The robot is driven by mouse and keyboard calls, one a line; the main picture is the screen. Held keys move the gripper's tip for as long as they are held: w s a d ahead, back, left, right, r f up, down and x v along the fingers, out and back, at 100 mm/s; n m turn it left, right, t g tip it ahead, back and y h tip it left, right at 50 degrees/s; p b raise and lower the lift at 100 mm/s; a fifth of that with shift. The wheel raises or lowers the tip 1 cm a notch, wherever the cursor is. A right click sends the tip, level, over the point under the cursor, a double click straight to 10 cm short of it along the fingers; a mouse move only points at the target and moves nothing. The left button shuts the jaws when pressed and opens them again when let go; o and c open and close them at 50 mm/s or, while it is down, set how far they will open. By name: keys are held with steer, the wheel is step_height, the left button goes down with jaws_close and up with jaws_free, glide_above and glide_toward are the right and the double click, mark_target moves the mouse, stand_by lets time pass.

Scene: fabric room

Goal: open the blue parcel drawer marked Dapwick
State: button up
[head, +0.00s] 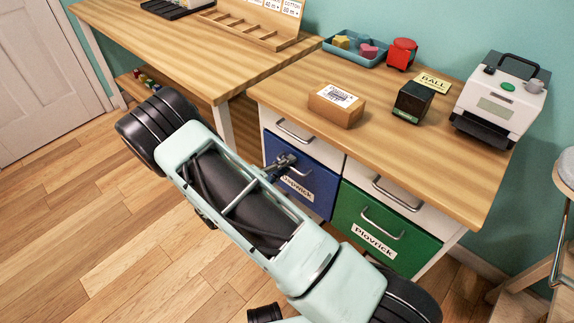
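The blue drawer (322,178) is at the lower left of the two-column cabinet under the right-hand table. Its white label, partly covered by my gripper, ends in "wick". Its front looks flush with the cabinet, so it appears shut. My gripper (287,163) is in front of the upper middle of this drawer, at about where its handle is.
A green drawer (375,240) marked Plovrick is to the right. White drawers with handles (295,131) are above both. A cardboard box (336,105), a dark box (412,103) and a label printer (500,100) stand on the tabletop (445,170). A stool (565,170) is at far right; the left floor is clear.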

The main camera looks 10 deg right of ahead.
jaws_close()
steer(key=shift+a, duration=0.1)
